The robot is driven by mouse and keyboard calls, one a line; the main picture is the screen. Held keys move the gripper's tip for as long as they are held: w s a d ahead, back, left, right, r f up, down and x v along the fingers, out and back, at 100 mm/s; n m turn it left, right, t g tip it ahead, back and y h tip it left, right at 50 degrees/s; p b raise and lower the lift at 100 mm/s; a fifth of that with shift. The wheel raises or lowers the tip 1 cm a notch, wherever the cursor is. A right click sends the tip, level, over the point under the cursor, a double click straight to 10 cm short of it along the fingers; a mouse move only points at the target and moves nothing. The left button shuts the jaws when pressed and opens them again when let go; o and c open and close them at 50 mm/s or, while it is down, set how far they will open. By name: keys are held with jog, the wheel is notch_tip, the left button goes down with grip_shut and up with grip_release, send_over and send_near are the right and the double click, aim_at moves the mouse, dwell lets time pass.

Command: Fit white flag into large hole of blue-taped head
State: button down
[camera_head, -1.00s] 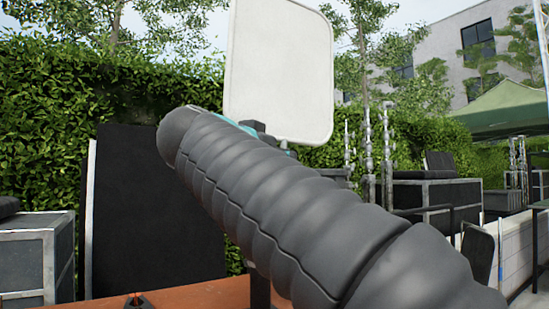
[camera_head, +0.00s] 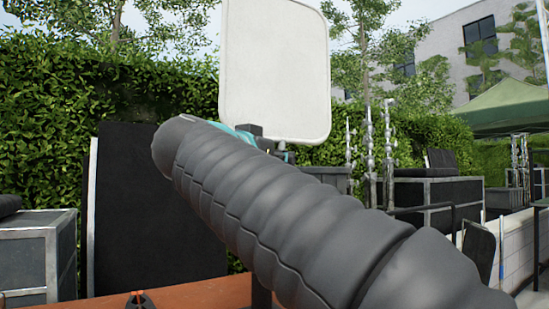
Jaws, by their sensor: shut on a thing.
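The white flag (camera_head: 274,70), a rounded white panel with a thin frame, stands nearly upright in the upper middle, tilted slightly. Its lower edge is just above my grey ribbed arm, which crosses the view from lower right to centre left. A small dark block (camera_head: 250,129) and teal-blue patches (camera_head: 236,133) show between the flag and my arm. I cannot tell whether the teal is the tape of the head. My arm hides my gripper, the flag's lower attachment and any hole of the head.
An orange-brown surface (camera_head: 195,294) lies at the bottom, with a small black and orange item (camera_head: 138,301) on it. A tall black panel (camera_head: 150,220) leans at the left. Metal-edged cases (camera_head: 30,250) stand left, and more cases (camera_head: 436,200) stand right, before a hedge.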

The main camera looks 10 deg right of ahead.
jog(key=shift+a, duration=0.25)
dwell(0.6)
jog(key=c, duration=1.1)
grip_release()
jog(key=shift+s, duration=0.1)
jog(key=shift+a, duration=0.1)
jog(key=v, duration=1.2)
jog(key=shift+f, duration=0.15)
